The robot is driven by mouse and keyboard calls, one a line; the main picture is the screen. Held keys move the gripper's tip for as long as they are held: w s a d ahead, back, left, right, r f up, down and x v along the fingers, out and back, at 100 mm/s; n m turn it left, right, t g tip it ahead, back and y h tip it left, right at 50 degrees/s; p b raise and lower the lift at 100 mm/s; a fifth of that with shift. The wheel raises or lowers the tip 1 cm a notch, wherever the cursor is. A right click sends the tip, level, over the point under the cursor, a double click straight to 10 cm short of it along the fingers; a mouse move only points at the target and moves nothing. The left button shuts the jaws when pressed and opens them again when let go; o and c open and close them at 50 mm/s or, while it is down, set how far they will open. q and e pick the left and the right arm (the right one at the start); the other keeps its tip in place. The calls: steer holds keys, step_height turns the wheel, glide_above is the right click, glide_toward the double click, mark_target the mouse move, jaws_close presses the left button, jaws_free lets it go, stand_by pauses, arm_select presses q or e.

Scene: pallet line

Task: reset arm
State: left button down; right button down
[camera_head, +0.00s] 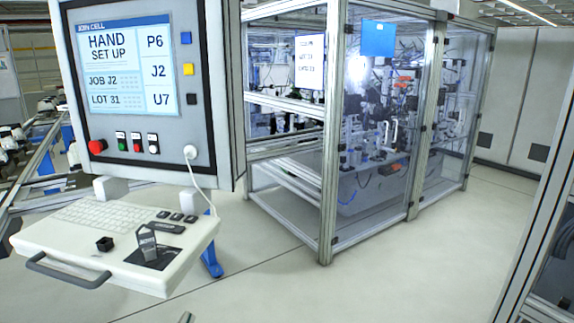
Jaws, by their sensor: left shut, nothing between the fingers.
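My left gripper (187,317) shows only as a small grey tip at the bottom edge, below the keyboard shelf. It is shut, with nothing seen in it, and the rest of the arm is out of the picture. My right gripper is not in view.
A control panel (184,88) reading "HAND SET UP" stands at the left, with a keyboard shelf (65,245) jutting out below it. A glazed machine cell (328,180) stands behind at the centre. An aluminium post (540,220) rises at the right. Pale floor (400,275) between them is clear.

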arm_select(q)
steer(key=s+f+n+g+h, duration=0.1)
steer(key=s+f+n+g, duration=0.1)
steer(key=s+f+g, duration=0.7)
steer(key=s+f+n+g+h, duration=0.1)
steer(key=s+f+n+g, duration=0.15)
steer(key=s+f, duration=1.1)
steer(key=s+f+g+b, duration=0.1)
steer(key=s+f, duration=0.2)
steer(key=f, duration=1)
steer(key=s+f+g+b, duration=0.1)
steer(key=s+f, duration=0.2)
steer(key=f, duration=0.9)
steer(key=s+a+f+b, duration=0.1)
steer(key=s+a+f, duration=0.1)
steer(key=s+f, duration=1.5)
steer(key=shift+a+f+g+y, duration=0.25)
steer(key=shift+f+g+y, duration=0.05)
steer(key=shift+g, duration=0.05)
